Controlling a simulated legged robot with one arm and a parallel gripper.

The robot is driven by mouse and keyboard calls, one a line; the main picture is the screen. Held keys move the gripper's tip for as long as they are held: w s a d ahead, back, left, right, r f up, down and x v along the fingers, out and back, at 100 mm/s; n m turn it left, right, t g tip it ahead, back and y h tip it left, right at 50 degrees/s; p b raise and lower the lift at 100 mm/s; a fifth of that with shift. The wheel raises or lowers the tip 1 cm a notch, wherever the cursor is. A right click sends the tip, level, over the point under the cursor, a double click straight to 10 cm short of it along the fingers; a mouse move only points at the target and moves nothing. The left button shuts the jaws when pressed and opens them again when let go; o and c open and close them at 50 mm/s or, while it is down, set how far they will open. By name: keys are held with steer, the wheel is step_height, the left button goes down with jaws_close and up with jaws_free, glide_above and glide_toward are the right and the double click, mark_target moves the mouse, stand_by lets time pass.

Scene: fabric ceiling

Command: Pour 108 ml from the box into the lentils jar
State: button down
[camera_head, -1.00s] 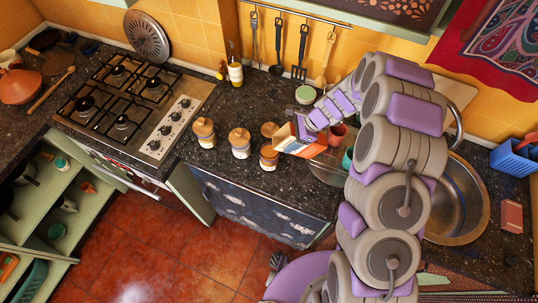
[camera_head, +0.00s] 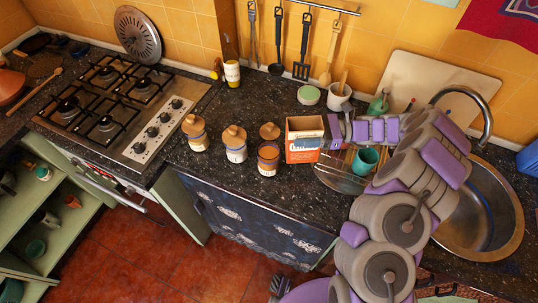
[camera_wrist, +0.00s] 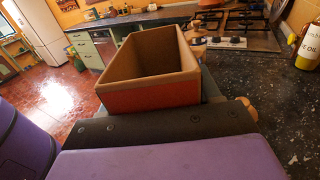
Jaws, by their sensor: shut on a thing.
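The box (camera_head: 304,145), orange and white with an open top, stands upright in my gripper (camera_head: 328,136), right of the jars. In the wrist view the box (camera_wrist: 155,95) shows bare brown inner walls; its contents are not visible. My gripper is shut on it from the right. Just left of the box stands an open amber jar (camera_head: 268,162) with orange-brown contents; its wooden lid (camera_head: 270,131) lies behind it. Two lidded jars, middle (camera_head: 236,153) and left (camera_head: 197,139), stand farther left. Their labels are too small to read, so I cannot tell which is the lentils jar.
The gas hob (camera_head: 120,108) is at left, with an oil bottle (camera_head: 232,73) behind the jars. A teal cup (camera_head: 365,160), a glass-like dish (camera_head: 340,180) and the sink (camera_head: 480,215) are at right. The counter front between hob and jars is clear.

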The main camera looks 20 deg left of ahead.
steer(key=shift+d+b, duration=0.2)
steer(key=shift+b, duration=0.1)
steer(key=shift+r, duration=0.2)
steer(key=shift+r+p, duration=0.1)
steer(key=shift+p, duration=0.2)
steer(key=shift+r+p, duration=1.35)
steer(key=shift+r, duration=0.55)
steer(key=shift+f, duration=0.1)
